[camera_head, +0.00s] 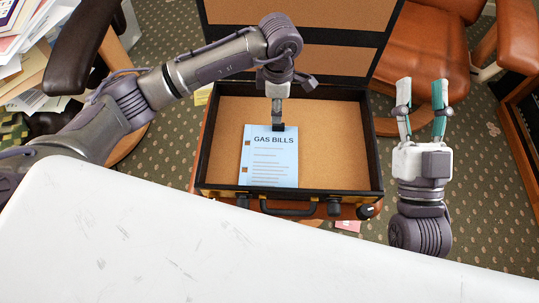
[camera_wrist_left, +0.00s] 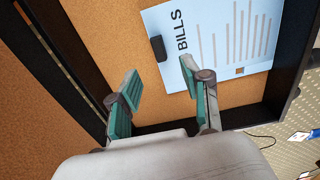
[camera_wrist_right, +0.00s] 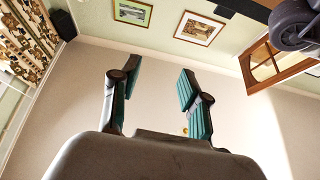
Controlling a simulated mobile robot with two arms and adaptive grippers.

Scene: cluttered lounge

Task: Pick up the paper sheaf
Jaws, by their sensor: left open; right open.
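The paper sheaf (camera_head: 268,165) is pale blue, headed "GAS BILLS", with a black clip at its top edge. It lies flat in an open briefcase (camera_head: 345,190) lined with tan cork-like material. The sheaf also shows in the left wrist view (camera_wrist_left: 225,40), partly cut off at the top. My left gripper (camera_head: 277,118) is over the clip end of the sheaf in the head view. In the left wrist view its fingers (camera_wrist_left: 160,90) are apart, with nothing between them. My right gripper (camera_head: 421,92) is open and empty, pointing up to the right of the briefcase.
The briefcase lid (camera_head: 300,40) stands open at the back. A brown leather chair (camera_head: 430,50) is behind on the right. A white surface (camera_head: 180,240) of my own body fills the front. Stacked papers (camera_head: 25,45) lie at the far left. Patterned carpet (camera_head: 480,180) shows at right.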

